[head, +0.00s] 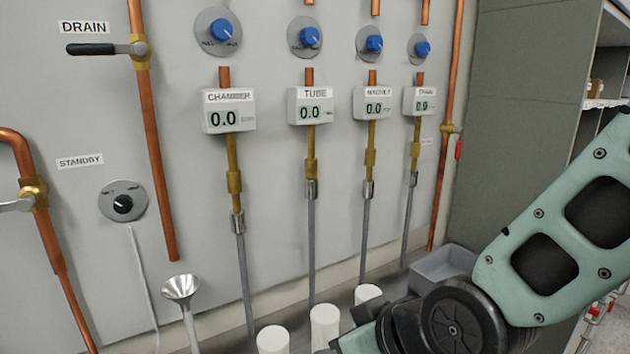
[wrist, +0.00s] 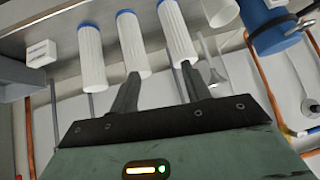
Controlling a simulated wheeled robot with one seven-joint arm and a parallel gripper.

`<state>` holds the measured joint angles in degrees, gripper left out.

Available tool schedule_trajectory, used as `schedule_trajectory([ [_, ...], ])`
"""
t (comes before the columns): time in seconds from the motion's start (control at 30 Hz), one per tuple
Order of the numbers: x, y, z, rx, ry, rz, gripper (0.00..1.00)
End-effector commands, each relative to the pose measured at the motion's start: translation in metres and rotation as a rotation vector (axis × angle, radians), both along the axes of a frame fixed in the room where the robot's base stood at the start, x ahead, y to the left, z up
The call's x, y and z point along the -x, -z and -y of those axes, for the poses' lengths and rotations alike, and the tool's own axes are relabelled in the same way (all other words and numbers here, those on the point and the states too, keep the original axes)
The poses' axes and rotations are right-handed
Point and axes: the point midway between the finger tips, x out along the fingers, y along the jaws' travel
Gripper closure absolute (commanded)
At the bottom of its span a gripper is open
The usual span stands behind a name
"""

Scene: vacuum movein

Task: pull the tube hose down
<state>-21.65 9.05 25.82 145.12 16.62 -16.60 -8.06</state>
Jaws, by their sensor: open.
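The tube hose (head: 311,245) is a thin grey line in the head view. It hangs straight down from a metal fitting under the brass pipe below the TUBE display (head: 310,106), which reads 0.0. Its lower end is hidden behind white cylinders. My gripper (wrist: 160,74) shows in the wrist view, open, with nothing visible between its fingers. It appears near the ends of white ribbed cylinders (wrist: 131,45). Thin grey hoses show behind it there, but I cannot tell which is the tube hose. The head view shows my arm at lower right, but not the fingers.
Similar hoses hang beside it under the CHAMBER display (head: 229,110) and two others. A metal funnel (head: 181,288) stands at lower left. White cylinders (head: 325,325) stand below the panel. A grey bin (head: 443,263) is at right, and a copper pipe (head: 153,150) at left.

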Motion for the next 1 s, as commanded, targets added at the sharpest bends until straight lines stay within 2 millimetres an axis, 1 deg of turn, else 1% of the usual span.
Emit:
schedule_trajectory([
  [0.03, -0.013, -0.015, -0.007, -0.045, 0.022, 0.059, 0.53],
  [0.1, -0.032, -0.03, -0.015, -0.105, 0.058, 0.158, 0.53],
  [0.2, -0.057, -0.055, -0.02, -0.181, 0.119, 0.302, 0.53],
  [0.33, -0.081, -0.087, -0.017, -0.253, 0.207, 0.488, 0.53],
  [0.4, -0.09, -0.102, -0.013, -0.278, 0.251, 0.576, 0.53],
  [0.5, -0.098, -0.119, -0.005, -0.3, 0.303, 0.679, 0.53],
  [0.6, -0.102, -0.129, 0.001, -0.31, 0.339, 0.745, 0.53],
  [0.77, -0.107, -0.135, 0.003, -0.316, 0.358, 0.783, 0.53],
  [0.87, -0.118, -0.135, -0.001, -0.317, 0.36, 0.782, 0.53],
  [1.0, -0.142, -0.137, -0.009, -0.318, 0.36, 0.781, 0.53],
])
